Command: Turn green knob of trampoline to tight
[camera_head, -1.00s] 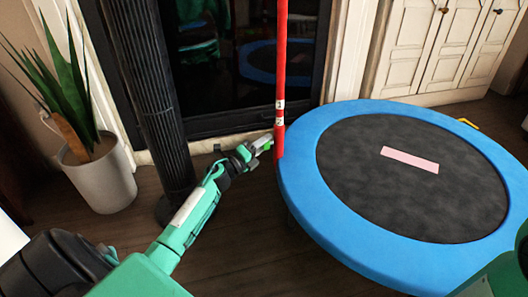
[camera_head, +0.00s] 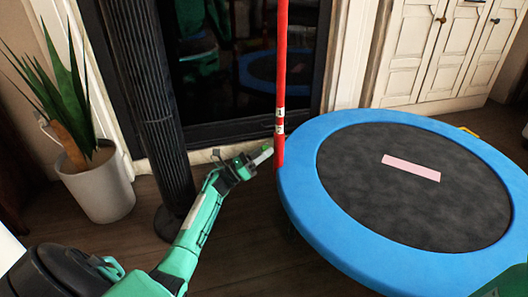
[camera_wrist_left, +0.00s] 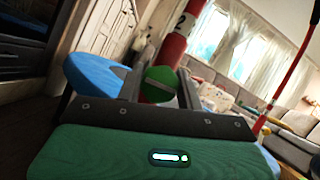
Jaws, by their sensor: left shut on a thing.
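The trampoline (camera_head: 330,235) has a blue rim and a dark mat, with a red pole (camera_head: 281,60) rising at its left edge. The pole carries white number labels; a "2" shows in the left wrist view (camera_wrist_left: 183,20). The green knob (camera_wrist_left: 159,84) is round with a pale bar across it, in front of the red pole. My left gripper (camera_head: 266,154) reaches the pole's lower part from the left. In the left wrist view its fingers (camera_wrist_left: 159,88) are on both sides of the knob, shut on it. The head view hides the knob. My right gripper is out of view.
A dark ribbed column (camera_head: 150,110) and a potted plant (camera_head: 100,190) stand left of my left arm. A dark glass-fronted fireplace (camera_head: 240,70) and white cabinets (camera_head: 430,50) are behind.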

